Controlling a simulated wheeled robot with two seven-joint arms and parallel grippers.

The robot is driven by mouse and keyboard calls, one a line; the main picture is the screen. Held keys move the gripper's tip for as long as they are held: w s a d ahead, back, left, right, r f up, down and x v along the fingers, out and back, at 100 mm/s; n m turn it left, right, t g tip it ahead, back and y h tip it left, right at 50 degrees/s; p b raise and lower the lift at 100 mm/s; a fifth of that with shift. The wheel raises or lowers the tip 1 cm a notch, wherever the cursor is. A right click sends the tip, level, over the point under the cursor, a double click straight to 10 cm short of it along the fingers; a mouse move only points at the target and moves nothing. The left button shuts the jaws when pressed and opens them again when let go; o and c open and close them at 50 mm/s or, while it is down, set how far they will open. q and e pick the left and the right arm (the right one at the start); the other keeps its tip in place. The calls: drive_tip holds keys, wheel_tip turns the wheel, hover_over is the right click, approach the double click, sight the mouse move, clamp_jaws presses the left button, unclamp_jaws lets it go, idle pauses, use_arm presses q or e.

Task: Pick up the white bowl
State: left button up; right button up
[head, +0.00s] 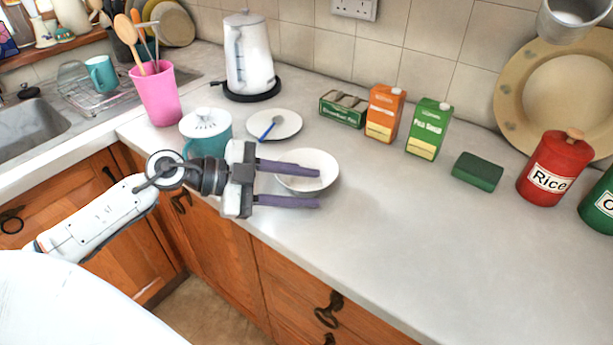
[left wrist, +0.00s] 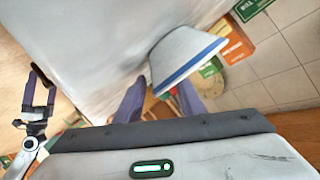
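The white bowl (head: 312,168) sits upright on the counter in the head view. In the left wrist view it shows from the side with a blue band (left wrist: 188,58). My left gripper (head: 318,187) is open, its two purple fingers pointing right. In the head view the upper finger crosses in front of the bowl and the lower finger lies at its near side. The left fingers also show in the left wrist view (left wrist: 160,90); I cannot tell whether they touch the bowl. My right gripper (left wrist: 39,90) shows only in the left wrist view, open and empty.
A teal lidded pot (head: 207,130) stands close behind the left gripper. A plate with a blue spoon (head: 274,124) lies behind the bowl. Cartons (head: 428,128), a green sponge (head: 477,171) and a red rice tin (head: 553,168) stand to the right. The counter front right of the bowl is clear.

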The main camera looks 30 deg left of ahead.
use_arm(q)
drive_tip(key=shift+w+d+f, duration=0.15)
drive_tip(key=shift+w+d, duration=0.15)
drive_tip(key=shift+d, duration=0.05)
clamp_jaws()
